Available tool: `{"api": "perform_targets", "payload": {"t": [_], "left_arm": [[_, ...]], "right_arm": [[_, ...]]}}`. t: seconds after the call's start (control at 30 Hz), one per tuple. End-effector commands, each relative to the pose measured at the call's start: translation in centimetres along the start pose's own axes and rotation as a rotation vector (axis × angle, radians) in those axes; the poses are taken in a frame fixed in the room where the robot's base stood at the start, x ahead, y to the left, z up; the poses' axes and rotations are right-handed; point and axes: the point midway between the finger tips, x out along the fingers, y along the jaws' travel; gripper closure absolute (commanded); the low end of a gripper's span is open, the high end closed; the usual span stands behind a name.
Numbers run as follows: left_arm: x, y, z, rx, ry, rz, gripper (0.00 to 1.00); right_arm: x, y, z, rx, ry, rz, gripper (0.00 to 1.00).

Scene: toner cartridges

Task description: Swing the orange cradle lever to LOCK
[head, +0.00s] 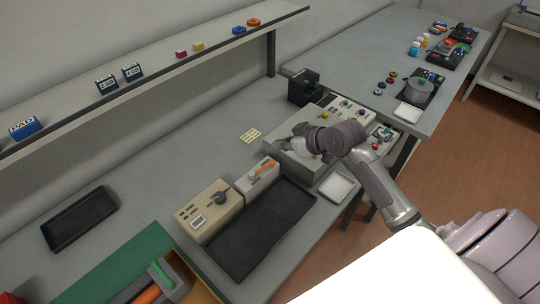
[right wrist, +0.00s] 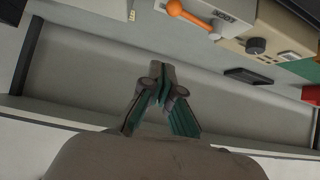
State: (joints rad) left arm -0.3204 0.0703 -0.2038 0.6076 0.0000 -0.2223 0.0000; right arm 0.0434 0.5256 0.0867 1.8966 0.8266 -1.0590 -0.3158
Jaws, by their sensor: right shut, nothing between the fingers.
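The orange lever (head: 265,167) sits on top of a light grey cradle box (head: 251,184) near the middle of the bench. In the right wrist view the orange lever (right wrist: 192,18) shows at the top edge, with a round knob at its left end. My left gripper is not in view.
A beige box with a dark knob (head: 219,198) stands left of the cradle box. A black tray (head: 262,228) lies in front of both. A grey machine (head: 290,160) stands to the right, close to my right gripper. The bench behind the boxes is mostly clear.

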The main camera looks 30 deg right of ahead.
Motion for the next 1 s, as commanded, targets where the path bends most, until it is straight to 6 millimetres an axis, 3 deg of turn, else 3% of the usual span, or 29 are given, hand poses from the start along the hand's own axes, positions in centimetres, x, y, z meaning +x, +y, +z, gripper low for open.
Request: {"api": "perform_targets", "payload": {"t": [0.27,0.47,0.7,1.0], "left_arm": [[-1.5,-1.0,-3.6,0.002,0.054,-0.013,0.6],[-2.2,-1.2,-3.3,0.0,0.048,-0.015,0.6],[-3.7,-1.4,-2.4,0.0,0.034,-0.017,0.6],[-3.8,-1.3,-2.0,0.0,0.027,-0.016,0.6]], "right_arm": [[5.3,-0.1,-0.3,0.006,0.0,-0.003,1.0],[9.4,-0.2,-0.2,0.004,-0.003,-0.004,1.0],[7.9,-0.1,3.2,0.002,-0.004,-0.002,1.0],[7.8,-0.1,3.9,0.0,-0.002,-0.001,1.0]]}}
